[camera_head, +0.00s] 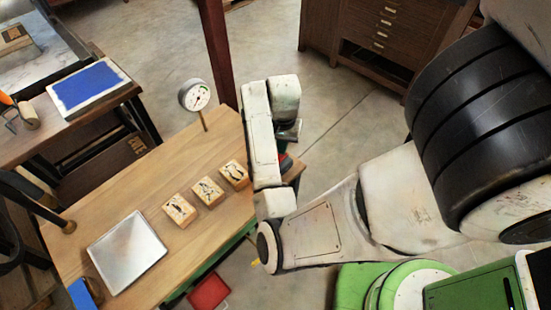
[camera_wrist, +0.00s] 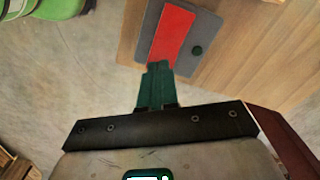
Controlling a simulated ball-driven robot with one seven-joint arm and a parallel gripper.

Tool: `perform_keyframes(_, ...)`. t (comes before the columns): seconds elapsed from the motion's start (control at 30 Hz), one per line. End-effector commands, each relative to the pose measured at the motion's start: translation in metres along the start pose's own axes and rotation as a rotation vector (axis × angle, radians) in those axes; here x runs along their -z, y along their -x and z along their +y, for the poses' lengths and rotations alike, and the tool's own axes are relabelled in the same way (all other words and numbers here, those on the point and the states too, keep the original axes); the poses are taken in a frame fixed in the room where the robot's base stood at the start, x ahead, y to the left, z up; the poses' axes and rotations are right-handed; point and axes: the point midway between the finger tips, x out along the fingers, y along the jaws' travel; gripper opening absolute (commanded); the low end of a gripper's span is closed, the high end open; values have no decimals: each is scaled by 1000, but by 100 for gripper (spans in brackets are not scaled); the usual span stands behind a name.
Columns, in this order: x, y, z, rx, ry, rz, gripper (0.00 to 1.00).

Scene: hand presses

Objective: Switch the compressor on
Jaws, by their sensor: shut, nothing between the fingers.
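In the wrist view a grey switch plate (camera_wrist: 208,34) lies at the edge of the wooden bench. It carries a long red rocker (camera_wrist: 172,35) and a small dark green round piece (camera_wrist: 197,50), which looks unlit. My gripper (camera_wrist: 158,66) has its teal fingers shut together and empty. Their tips are at the near end of the red rocker; I cannot tell whether they touch it. In the head view my arm hides most of the switch; a bit of red (camera_head: 285,162) shows beside the arm at the bench's right end.
The wooden bench (camera_head: 150,190) bears a round gauge (camera_head: 195,95) on a stem, three stamped wooden blocks (camera_head: 208,191) and a metal plate (camera_head: 127,252). A dark red post (camera_head: 217,50) rises behind the bench. A drawer cabinet (camera_head: 385,35) stands at the back, with open floor before it.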

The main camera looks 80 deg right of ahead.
Motion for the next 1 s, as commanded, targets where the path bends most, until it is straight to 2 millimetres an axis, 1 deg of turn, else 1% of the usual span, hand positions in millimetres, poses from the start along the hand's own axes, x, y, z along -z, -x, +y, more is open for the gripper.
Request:
perform_keyframes(0.37, 0, -6, 0, 0, 1, -2, 0)
perform_keyframes(0.47, 0, -5, 0, 0, 1, -1, 0)
perform_keyframes(0.57, 0, -1, 0, 0, 1, -1, 0)
perform_keyframes(1.0, 0, 31, 0, 0, 0, -1, 0)
